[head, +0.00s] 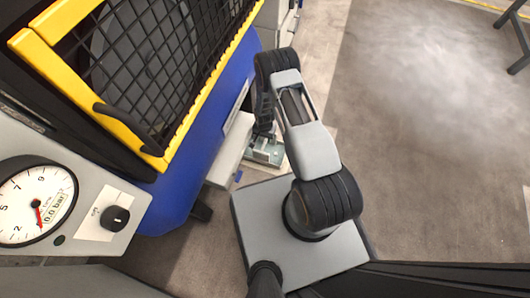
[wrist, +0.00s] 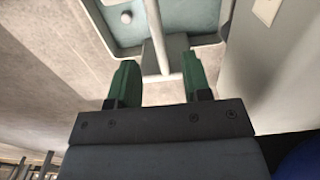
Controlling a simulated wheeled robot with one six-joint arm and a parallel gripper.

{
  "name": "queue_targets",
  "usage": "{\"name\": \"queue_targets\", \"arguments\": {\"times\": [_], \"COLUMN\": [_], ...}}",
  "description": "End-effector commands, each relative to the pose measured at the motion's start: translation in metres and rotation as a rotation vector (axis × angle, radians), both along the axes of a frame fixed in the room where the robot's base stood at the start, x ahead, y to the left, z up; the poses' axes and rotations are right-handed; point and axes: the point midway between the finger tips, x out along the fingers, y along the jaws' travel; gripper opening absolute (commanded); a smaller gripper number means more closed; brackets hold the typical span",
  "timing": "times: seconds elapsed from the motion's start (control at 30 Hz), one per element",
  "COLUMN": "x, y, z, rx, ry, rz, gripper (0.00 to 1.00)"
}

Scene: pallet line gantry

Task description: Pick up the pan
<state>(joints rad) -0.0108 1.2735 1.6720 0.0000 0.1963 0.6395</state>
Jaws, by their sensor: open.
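The pan (wrist: 205,18) appears to be the shallow grey-green tray with a raised rim at the top of the wrist view. A pale rod and a flat grey tab extend from it toward my gripper (wrist: 159,62). My gripper's two green fingers are spread apart, with the rod and tab seen between and just beyond their tips. I see no finger closed on it; whether they touch cannot be told. In the head view a small part of the pan (head: 266,152) shows below my wrist, partly hidden by my arm, which also hides the fingers.
A blue machine (head: 208,140) with a yellow-framed black mesh guard (head: 150,70) stands close on the left. A panel with a pressure gauge (head: 38,200) and black knob (head: 116,218) is nearer. A pale box (head: 230,150) lies beside the pan. Open floor (head: 430,130) spreads right.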

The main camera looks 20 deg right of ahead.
Motion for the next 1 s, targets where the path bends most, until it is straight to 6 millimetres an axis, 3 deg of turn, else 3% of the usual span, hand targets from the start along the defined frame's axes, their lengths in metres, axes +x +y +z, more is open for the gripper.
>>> {"name": "queue_targets", "arguments": {"times": [0.33,0.67,0.9,1.0], "x": [0.000,0.002,0.002,0.002], "y": [-0.001,-0.002,-0.002,-0.002], "z": [-0.019,-0.060,-0.060,-0.060], "rx": [0.000,0.000,0.000,0.000], "ry": [0.000,-0.001,-0.001,-0.001], "rz": [0.000,0.001,0.001,0.001], "gripper": [0.45,0.45,0.45,0.37]}}
